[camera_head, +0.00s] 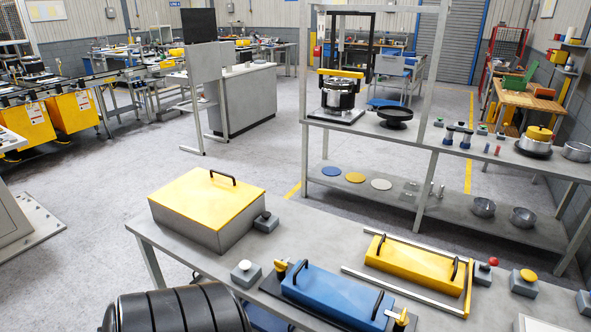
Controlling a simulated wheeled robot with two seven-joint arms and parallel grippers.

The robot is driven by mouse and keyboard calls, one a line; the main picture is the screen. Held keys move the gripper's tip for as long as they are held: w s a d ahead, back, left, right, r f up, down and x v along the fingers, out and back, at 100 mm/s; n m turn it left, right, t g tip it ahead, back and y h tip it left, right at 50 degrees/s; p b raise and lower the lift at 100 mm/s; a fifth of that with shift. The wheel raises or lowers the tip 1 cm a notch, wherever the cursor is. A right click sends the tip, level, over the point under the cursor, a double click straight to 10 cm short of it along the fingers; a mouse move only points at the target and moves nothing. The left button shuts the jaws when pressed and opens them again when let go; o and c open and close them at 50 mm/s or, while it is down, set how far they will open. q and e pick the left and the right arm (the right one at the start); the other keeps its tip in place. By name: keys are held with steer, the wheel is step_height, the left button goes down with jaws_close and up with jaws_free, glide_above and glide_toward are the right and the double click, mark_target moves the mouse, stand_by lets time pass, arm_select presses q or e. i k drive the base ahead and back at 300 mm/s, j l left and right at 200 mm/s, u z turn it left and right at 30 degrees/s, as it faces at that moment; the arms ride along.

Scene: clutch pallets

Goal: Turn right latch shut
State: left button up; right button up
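A blue case (335,292) with two black handles lies on a dark base on the grey table. At its right end is the right latch (401,318), a yellow piece on a dark mount beside a pale metal strip. A similar yellow left latch (281,267) stands at the case's left end. The right latch is small and near the bottom edge of the view, so I cannot tell how far it is turned. Neither of my grippers shows in the head view, and nothing visible touches the latches.
A yellow-lidded metal box (207,205) stands at the table's back left. A yellow case (415,262) lies within a metal frame behind the blue case. Grey button boxes (246,273) stand around. A black ribbed cylinder (180,312), unclear in kind, fills the bottom left. A shelf rack (435,140) stands behind.

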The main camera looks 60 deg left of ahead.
mark_target(279, 267)
steer(key=j+u, duration=0.1)
steer(key=u, duration=1.9)
